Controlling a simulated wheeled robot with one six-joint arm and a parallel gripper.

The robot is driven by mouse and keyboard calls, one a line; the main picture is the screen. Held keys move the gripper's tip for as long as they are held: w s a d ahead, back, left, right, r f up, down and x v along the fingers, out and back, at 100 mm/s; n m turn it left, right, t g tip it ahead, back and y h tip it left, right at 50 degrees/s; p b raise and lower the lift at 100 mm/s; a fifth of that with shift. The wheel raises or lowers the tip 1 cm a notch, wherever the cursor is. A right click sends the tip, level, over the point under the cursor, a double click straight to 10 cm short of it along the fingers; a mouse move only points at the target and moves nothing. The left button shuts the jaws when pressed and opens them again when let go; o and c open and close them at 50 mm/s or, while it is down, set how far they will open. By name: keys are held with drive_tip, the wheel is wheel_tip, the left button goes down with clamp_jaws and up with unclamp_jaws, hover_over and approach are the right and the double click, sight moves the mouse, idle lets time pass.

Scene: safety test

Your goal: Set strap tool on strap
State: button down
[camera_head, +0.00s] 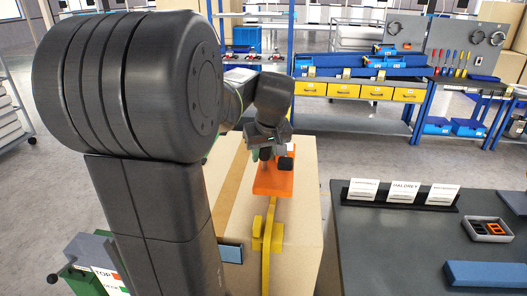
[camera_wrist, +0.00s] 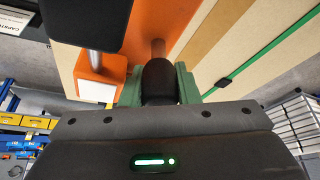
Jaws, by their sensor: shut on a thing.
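The strap tool (camera_head: 273,183) is an orange plate with dark parts on top, over the top of a large cardboard box (camera_head: 300,215). My gripper (camera_head: 267,152) is at its far end. In the wrist view the green fingers of my gripper (camera_wrist: 159,84) are shut around the tool's black handle, with the orange body of the strap tool (camera_wrist: 140,45) beyond. A yellow strap (camera_head: 266,270) with a yellow buckle-like piece runs along the box top toward the tool. I cannot tell whether the tool touches the strap or box; its underside is hidden.
A dark table (camera_head: 390,240) with a card holder (camera_head: 402,196), a small tray (camera_head: 487,229) and a blue block (camera_head: 487,274) stands at the right. Blue shelving with yellow bins (camera_head: 343,90) is at the back. A green strip (camera_wrist: 250,63) crosses the box.

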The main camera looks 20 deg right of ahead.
sight(264, 168)
drive_tip(key=shift+f+b, duration=1.75)
drive_tip(key=shift+f, duration=0.8)
drive_tip(key=c, duration=0.7)
unclamp_jaws()
drive_tip(key=shift+f, duration=0.1)
drive_tip(key=shift+r+p, duration=2.8)
drive_tip(key=shift+r, duration=0.8)
drive_tip(key=shift+f, duration=0.1)
wheel_tip(264, 168, down, 7)
drive_tip(key=b, duration=0.5)
drive_tip(key=shift+b, duration=0.35)
drive_tip(key=shift+r, duration=0.2)
